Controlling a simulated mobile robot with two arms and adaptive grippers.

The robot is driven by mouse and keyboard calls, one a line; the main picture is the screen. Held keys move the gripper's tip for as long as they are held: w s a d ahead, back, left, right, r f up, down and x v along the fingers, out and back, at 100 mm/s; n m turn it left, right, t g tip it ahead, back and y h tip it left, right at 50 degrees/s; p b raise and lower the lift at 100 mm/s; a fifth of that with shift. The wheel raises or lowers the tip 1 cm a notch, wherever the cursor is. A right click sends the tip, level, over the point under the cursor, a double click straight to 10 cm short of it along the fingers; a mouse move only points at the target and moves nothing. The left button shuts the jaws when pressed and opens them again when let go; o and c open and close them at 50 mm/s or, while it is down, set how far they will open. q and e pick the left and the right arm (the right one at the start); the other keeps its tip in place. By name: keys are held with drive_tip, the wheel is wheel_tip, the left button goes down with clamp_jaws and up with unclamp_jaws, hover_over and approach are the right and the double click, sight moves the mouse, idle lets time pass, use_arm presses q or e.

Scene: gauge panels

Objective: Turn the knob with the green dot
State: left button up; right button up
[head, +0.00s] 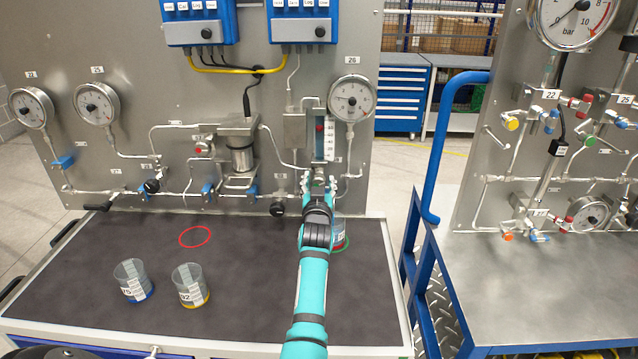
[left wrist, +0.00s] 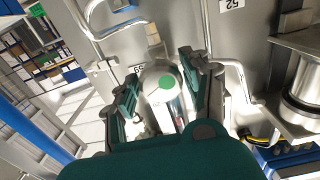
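The knob with the green dot (left wrist: 166,82) is pale and round in the left wrist view, on the grey gauge panel. My left gripper (left wrist: 161,70) has one finger on each side of it. The fingers look spread, with narrow gaps to the knob; contact is not clear. In the head view my left gripper (head: 319,181) is at the panel below the flow tube, and it hides the knob there. My right gripper is not in view.
The dark bench top (head: 100,245) holds two cups, one blue-based (head: 132,279) and one yellow-based (head: 190,284). Another cup (head: 339,232) stands beside my left arm on a green ring. An empty red ring (head: 195,237) lies left. Pipes and gauges (head: 352,98) surround the gripper.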

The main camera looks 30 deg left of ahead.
use_arm(q)
drive_tip(key=shift+f, duration=0.1)
drive_tip(key=shift+c, duration=1.1)
drive_tip(key=shift+w+a, duration=0.1)
drive_tip(key=shift+a, duration=0.05)
drive_tip(key=shift+c, duration=1.1)
drive_tip(key=shift+f, duration=0.1)
drive_tip(key=c, duration=0.4)
drive_tip(key=shift+o, duration=0.2)
drive_tip(key=shift+m, duration=0.9)
drive_tip(key=m, duration=0.3)
drive_tip(key=shift+m+b, duration=0.35)
drive_tip(key=shift+m, duration=0.05)
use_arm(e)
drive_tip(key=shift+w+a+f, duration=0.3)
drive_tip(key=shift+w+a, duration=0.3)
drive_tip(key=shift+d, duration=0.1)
